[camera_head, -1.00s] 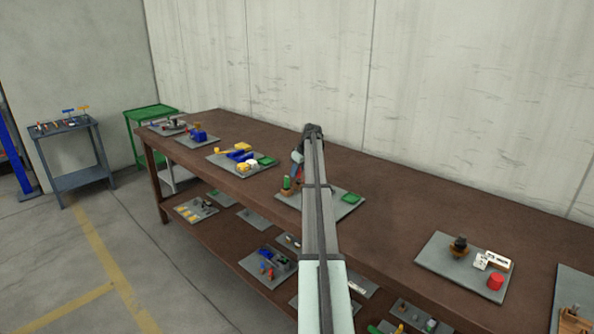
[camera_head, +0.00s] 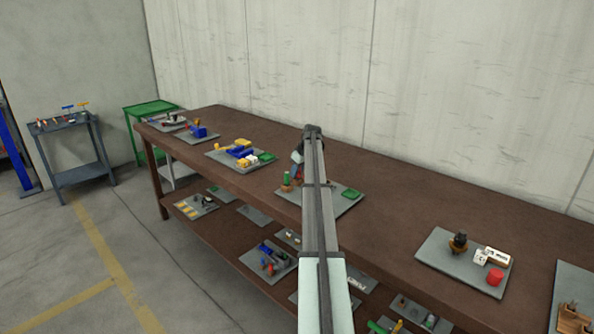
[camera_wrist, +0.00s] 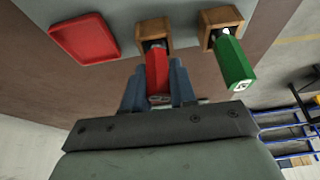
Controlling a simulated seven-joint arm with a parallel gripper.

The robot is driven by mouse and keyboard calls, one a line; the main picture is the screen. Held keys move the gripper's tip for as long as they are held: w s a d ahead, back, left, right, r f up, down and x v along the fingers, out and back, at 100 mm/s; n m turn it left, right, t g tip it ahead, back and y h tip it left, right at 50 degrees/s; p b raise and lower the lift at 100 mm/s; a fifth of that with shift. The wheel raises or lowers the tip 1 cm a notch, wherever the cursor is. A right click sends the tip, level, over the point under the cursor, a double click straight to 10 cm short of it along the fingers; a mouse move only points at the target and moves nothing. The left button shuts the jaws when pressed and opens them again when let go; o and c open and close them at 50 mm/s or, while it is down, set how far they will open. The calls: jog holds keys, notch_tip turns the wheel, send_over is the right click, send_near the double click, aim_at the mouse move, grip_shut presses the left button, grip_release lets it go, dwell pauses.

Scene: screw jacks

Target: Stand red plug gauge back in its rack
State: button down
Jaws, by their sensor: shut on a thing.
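The red plug gauge (camera_wrist: 157,72) is held between my gripper's (camera_wrist: 158,84) two blue-grey fingers, which are shut on it. Its far end is right at the opening of a wooden rack block (camera_wrist: 154,27). I cannot tell whether its pin is inside the hole. A second wooden block (camera_wrist: 220,18) beside it, to the right, has a green plug gauge (camera_wrist: 233,62) standing at it. In the head view the green gauge (camera_head: 286,178) shows just left of my arm, and my arm hides much of the rack's plate.
A red tray (camera_wrist: 84,39) lies on the plate left of the blocks. A green tray (camera_head: 351,194) shows right of my arm in the head view. Other plates with parts stand along the brown bench (camera_head: 385,190) to both sides. Bare bench separates them.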

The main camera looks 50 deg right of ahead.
jog(key=shift+f, duration=0.15)
jog(key=c, duration=0.8)
grip_release()
jog(key=v, duration=1.4)
jog(key=shift+w, duration=0.1)
jog(key=shift+f, duration=0.1)
